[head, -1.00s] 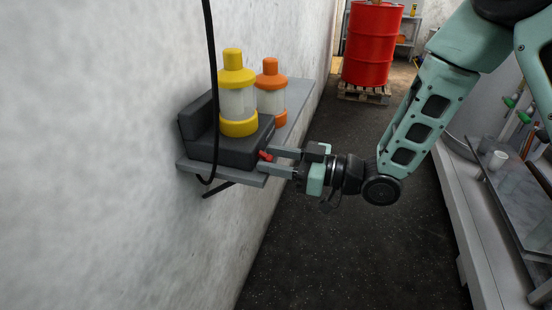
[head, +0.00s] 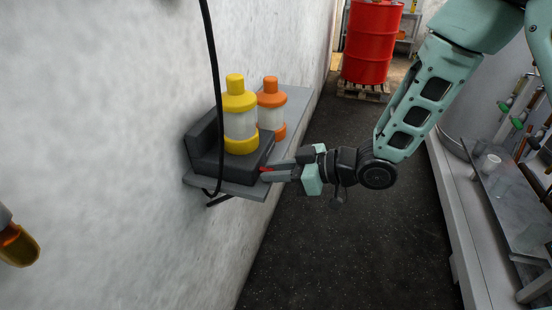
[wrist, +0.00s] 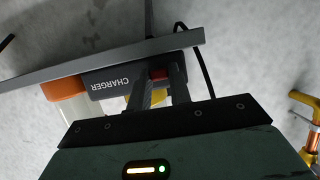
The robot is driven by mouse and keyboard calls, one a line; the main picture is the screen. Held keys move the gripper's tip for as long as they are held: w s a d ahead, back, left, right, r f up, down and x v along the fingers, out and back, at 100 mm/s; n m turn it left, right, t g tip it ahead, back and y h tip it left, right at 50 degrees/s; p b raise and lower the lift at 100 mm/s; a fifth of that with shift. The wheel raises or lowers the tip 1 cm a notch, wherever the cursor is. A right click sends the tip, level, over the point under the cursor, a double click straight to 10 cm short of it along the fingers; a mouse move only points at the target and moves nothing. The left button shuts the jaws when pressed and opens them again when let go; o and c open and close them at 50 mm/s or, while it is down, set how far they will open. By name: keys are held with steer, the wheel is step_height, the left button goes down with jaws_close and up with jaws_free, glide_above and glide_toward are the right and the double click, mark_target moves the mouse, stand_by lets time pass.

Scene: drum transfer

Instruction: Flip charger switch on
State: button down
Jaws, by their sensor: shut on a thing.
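The black charger (head: 207,168) sits on a grey wall shelf in the head view. Its front, lettered CHARGER, shows in the wrist view (wrist: 115,82). The small red switch (head: 266,169) is on the charger's front, and it also shows between my fingers in the wrist view (wrist: 159,74). My gripper (head: 272,171) is at the charger's front, its fingers closed in on the red switch. In the wrist view my gripper (wrist: 161,72) has one finger on each side of the switch. The fingers partly hide the switch, and I cannot tell its position.
A black cable (head: 211,60) hangs in front of the shelf (head: 290,105). A red drum (head: 368,45) stands far back on a pallet. A bench (head: 455,205) is at right.

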steer(key=r+h+p, duration=0.1)
steer(key=h+p, duration=0.1)
steer(key=p, duration=0.2)
steer(key=r+g+h+p, duration=0.1)
steer(key=h+p, duration=0.1)
steer(key=p, duration=0.2)
steer(key=shift+a+r+g, duration=0.2)
steer(key=shift+g, duration=0.1)
steer(key=h+p, duration=0.1)
steer(key=p, duration=0.2)
steer(key=shift+w+a+r+g+h, duration=0.1)
steer(key=shift+w+a+g+h, duration=0.05)
steer(key=shift+g+h, duration=0.2)
steer(key=shift+a+h+p, duration=0.1)
steer(key=shift+h+p, duration=0.35)
steer(key=shift+p, duration=0.35)
steer(key=shift+f, duration=0.2)
steer(key=c, duration=1.3)
jaws_free()
